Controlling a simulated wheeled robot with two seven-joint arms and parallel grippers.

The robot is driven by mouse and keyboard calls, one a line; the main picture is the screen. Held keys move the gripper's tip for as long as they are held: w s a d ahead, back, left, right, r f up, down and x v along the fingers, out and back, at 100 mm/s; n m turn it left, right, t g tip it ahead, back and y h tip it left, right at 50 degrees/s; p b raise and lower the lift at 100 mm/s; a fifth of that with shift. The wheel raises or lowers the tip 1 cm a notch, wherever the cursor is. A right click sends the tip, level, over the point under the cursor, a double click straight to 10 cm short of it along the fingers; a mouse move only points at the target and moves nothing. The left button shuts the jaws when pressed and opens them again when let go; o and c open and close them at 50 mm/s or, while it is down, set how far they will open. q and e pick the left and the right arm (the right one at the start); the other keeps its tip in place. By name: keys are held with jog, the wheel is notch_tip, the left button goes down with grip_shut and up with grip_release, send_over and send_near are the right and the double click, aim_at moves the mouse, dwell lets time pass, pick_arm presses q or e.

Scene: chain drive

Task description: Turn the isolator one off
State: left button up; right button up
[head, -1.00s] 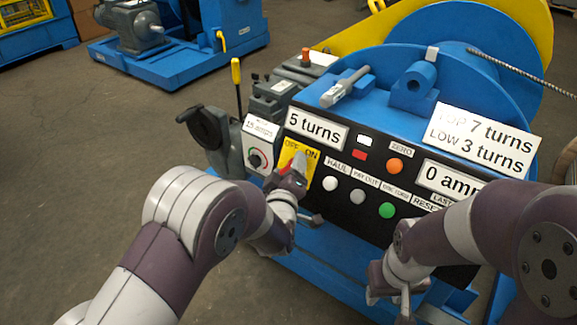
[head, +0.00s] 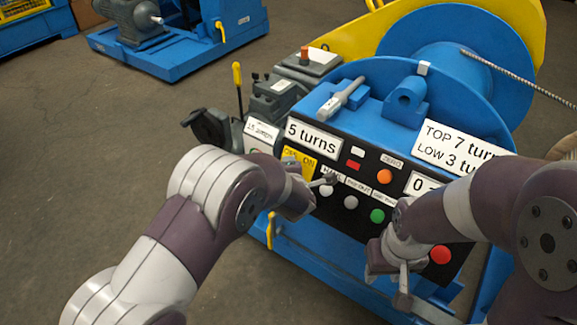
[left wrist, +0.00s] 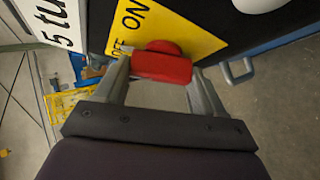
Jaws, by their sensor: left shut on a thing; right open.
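The yellow isolator plate (head: 299,161), marked OFF and ON, is at the left end of the black control panel. It also shows in the left wrist view (left wrist: 185,28). In that view its red handle (left wrist: 163,68) lies between the two fingers of my left gripper (left wrist: 161,72), which is shut on it. The handle lies roughly across the line of the OFF/ON lettering; I cannot tell which mark it points to. In the head view my left gripper (head: 305,188) hides the handle. My right gripper (head: 387,280) is open and empty in front of the panel's lower edge.
The panel carries white buttons (head: 351,202), an orange button (head: 384,177), a green button (head: 377,215) and a large red button (head: 441,254). A yellow-knobbed lever (head: 237,75) stands behind left. A yellow hook-shaped handle (head: 271,230) is below the panel. Floor at left is clear.

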pick_arm(q)
jog(key=n+g+p, duration=0.1)
jog(key=n+p, duration=0.1)
jog(key=p, duration=0.1)
jog(key=shift+w+a+r+n+g, duration=0.1)
jog(key=shift+r+n+g, duration=0.2)
jog(key=shift+r+g, duration=0.1)
jog(key=shift+f+n+g+h+p, duration=0.3)
jog(key=shift+n+g+p, duration=0.3)
jog(key=shift+p, duration=0.65)
jog(key=o, duration=1)
jog(key=shift+o, duration=0.2)
